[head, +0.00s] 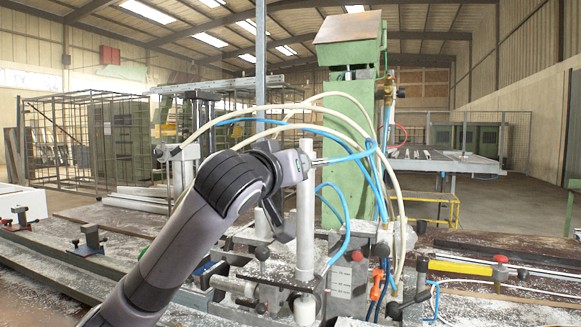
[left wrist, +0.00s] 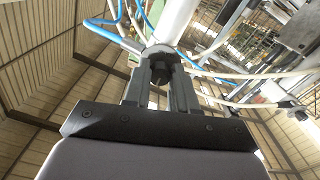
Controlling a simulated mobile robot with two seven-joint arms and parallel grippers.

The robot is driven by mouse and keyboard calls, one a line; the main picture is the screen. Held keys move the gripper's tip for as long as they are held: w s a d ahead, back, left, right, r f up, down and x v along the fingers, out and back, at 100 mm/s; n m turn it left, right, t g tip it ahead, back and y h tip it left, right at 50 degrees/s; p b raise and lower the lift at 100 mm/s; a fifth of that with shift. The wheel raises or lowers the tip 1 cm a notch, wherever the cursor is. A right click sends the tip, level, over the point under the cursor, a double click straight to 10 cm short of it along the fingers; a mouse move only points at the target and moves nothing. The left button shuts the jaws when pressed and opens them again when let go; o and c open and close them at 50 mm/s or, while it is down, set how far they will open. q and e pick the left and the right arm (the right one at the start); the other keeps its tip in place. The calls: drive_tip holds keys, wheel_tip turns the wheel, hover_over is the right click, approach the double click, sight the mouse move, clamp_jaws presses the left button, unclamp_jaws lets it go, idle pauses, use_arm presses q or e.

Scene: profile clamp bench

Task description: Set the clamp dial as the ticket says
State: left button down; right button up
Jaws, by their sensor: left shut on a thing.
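My left gripper (left wrist: 160,82) is shut on a small dark knob (left wrist: 159,70) at the end of a white cylinder (left wrist: 176,22) in the left wrist view. I take this knob to be the clamp dial; no scale or pointer shows on it. In the head view my left arm reaches up from the lower left to a white upright cylinder (head: 306,225) of the machine, and my wrist hides the dial there. My right gripper is out of view.
Cream and blue hoses (head: 352,158) loop close around my wrist. A green machine column (head: 346,110) stands just behind.

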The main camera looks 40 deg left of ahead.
use_arm(q)
drive_tip(key=shift+n, duration=5.8)
drive_tip(key=c, duration=0.9)
unclamp_jaws()
drive_tip(key=b+v, duration=0.2)
drive_tip(key=v, duration=0.5)
